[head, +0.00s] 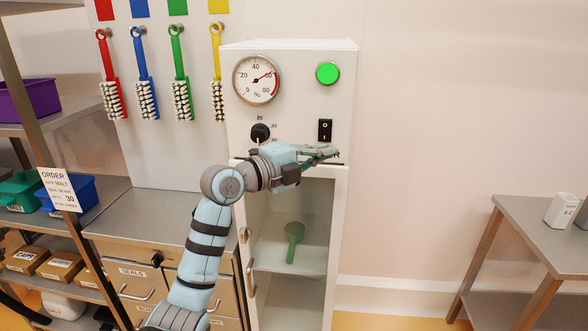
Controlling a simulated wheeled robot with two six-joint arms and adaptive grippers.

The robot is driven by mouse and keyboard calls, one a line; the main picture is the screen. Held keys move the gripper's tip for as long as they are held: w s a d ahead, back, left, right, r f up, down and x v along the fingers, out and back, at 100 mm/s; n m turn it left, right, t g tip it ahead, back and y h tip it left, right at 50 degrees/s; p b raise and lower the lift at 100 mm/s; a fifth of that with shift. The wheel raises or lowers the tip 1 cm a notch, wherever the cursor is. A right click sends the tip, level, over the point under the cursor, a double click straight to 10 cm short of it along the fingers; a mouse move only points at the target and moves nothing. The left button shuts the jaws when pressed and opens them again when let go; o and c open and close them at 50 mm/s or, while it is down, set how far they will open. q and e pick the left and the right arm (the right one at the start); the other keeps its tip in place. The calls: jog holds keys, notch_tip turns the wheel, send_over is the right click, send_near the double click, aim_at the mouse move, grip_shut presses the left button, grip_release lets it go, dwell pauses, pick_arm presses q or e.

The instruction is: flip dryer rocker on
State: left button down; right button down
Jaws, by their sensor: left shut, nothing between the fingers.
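The dryer cabinet (293,180) is white and stands against the wall in the head view. Its black rocker (325,130) sits at the right of the front panel, with small white marks on it. A round green lamp (327,73) above the rocker looks lit. My left gripper (335,152) is shut and empty, just below the rocker, with a visible gap. It hides part of the panel's lower edge. My right gripper is not in view.
A dial gauge (257,80) and a black knob (260,132) are left of the rocker. A green scoop (293,240) is inside the cabinet behind its door. Coloured brushes (180,80) hang at left. The wall at right is clear.

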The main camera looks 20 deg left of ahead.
pick_arm(q)
jog(key=d+f+b+v, duration=0.1)
jog(key=b+v, duration=0.1)
jog(key=v, duration=0.9)
jog(key=shift+s+a+f, duration=0.15)
jog(key=shift+s+f, duration=0.1)
jog(key=shift+s, duration=0.35)
jog(key=shift+w+f, duration=0.1)
